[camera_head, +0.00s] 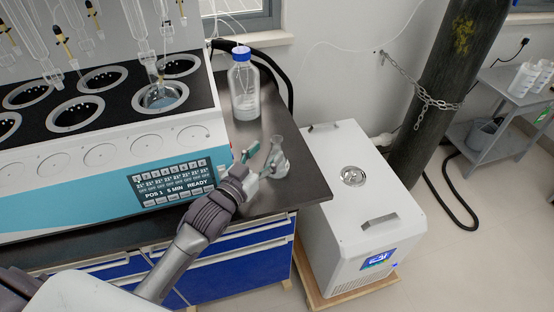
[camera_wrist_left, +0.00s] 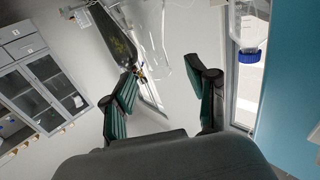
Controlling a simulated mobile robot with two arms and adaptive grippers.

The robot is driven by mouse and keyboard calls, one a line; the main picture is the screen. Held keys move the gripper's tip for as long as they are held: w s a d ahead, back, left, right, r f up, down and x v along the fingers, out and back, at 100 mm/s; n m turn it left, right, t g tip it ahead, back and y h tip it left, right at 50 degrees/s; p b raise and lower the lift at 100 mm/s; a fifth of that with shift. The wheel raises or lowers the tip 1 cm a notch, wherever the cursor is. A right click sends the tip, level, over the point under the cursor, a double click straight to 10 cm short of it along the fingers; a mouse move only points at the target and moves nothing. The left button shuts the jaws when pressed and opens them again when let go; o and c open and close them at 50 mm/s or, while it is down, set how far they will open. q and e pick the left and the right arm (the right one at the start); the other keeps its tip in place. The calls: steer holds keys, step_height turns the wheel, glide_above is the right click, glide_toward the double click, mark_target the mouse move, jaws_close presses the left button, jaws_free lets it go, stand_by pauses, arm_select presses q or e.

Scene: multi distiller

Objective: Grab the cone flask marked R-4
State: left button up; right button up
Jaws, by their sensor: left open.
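A small clear cone flask (camera_head: 279,167) stands on the dark bench top near its right edge, beside the distiller. No marking on it is readable. My left gripper (camera_head: 263,158) is open at the flask, with its green-padded fingers spread and one finger overlapping the flask in the head view. In the left wrist view my left gripper (camera_wrist_left: 166,88) shows both fingers apart, and faint clear glass (camera_wrist_left: 178,40) shows beyond and between them. I cannot tell whether a finger touches the glass. My right gripper is not in view.
The white and blue distiller (camera_head: 105,150) stands left of the gripper. A blue-capped bottle (camera_head: 243,95) stands behind the flask. A white chiller box (camera_head: 357,200) is on the floor right of the bench. A chained dark gas cylinder (camera_head: 440,100) stands at the back right.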

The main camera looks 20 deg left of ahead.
mark_target(274, 146)
arm_select(q)
steer(key=shift+r+x, duration=0.2)
steer(key=shift+x, duration=0.85)
steer(key=x, duration=0.2)
steer(key=shift+w+d+f+p, duration=0.15)
steer(key=shift+w+d+p, duration=0.1)
steer(key=shift+p, duration=0.1)
steer(key=shift+w, duration=0.2)
steer(key=shift+c, duration=0.3)
steer(key=c, duration=0.8)
jaws_close()
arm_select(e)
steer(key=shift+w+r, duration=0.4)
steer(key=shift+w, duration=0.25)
